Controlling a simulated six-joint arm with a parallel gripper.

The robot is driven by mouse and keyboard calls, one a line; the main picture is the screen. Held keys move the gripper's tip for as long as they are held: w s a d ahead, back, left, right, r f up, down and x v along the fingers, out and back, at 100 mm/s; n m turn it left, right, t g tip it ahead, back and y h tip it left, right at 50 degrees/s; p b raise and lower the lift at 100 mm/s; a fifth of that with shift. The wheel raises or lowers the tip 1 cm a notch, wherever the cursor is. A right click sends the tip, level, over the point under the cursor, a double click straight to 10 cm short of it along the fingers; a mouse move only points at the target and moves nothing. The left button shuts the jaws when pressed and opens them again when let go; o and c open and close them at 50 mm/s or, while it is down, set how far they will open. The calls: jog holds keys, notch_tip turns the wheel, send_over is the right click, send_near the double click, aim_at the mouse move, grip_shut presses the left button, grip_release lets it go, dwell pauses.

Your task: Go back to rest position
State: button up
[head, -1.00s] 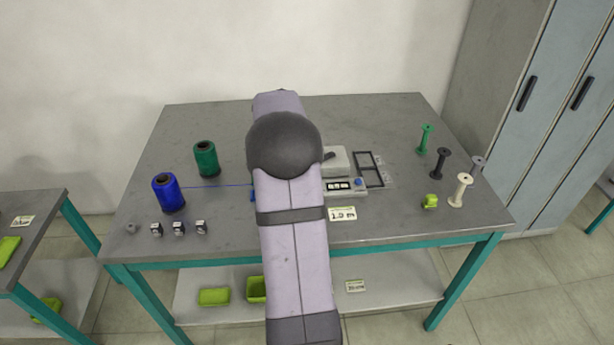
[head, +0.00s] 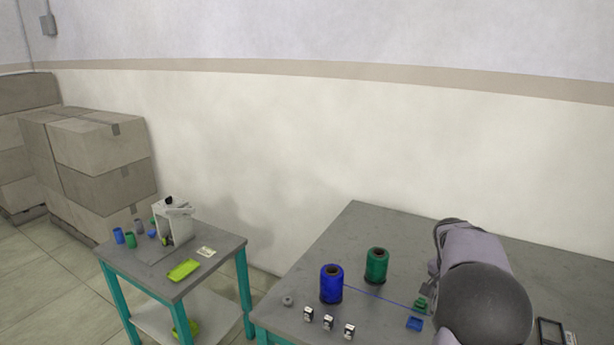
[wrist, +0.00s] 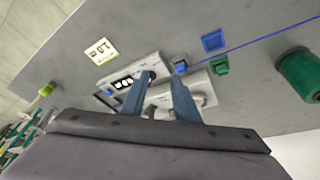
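My gripper (wrist: 161,88) shows in the wrist view with its two blue fingers apart and nothing between them. It hangs above the table near the white winding machine (wrist: 158,100) with its small counter display. In the head view my arm covers the gripper, and the machine is not clearly in view. A blue thread spool (head: 331,284) and a green thread spool (head: 376,266) stand upright on the table. A blue thread runs from the blue spool toward a small green block (head: 420,304) and a blue tray (head: 414,324).
A side table (head: 222,246) at left holds a white machine (head: 174,225) and a lime tray (head: 184,270). Cardboard boxes (head: 100,145) are stacked behind it. A label (wrist: 100,51) lies beside the winding machine.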

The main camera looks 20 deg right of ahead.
jog(key=s+a+r+n+y+p, duration=0.15)
jog(key=a+n, duration=0.25)
jog(key=a, duration=0.7)
jog(key=a+n+y+p, duration=0.1)
jog(key=a+n+p, duration=0.25)
jog(key=a, duration=0.65)
jog(key=s+a+n+y+p, duration=0.2)
jog(key=s+a+n+p, duration=0.1)
jog(key=s+a+n, duration=0.8)
jog(key=s+a+f+m+b, duration=0.1)
jog(key=a+f+m+b, duration=0.1)
jog(key=f+b, duration=0.9)
jog(key=shift+a+f, duration=0.5)
jog(key=shift+a, duration=0.3)
jog(key=shift+h, duration=0.25)
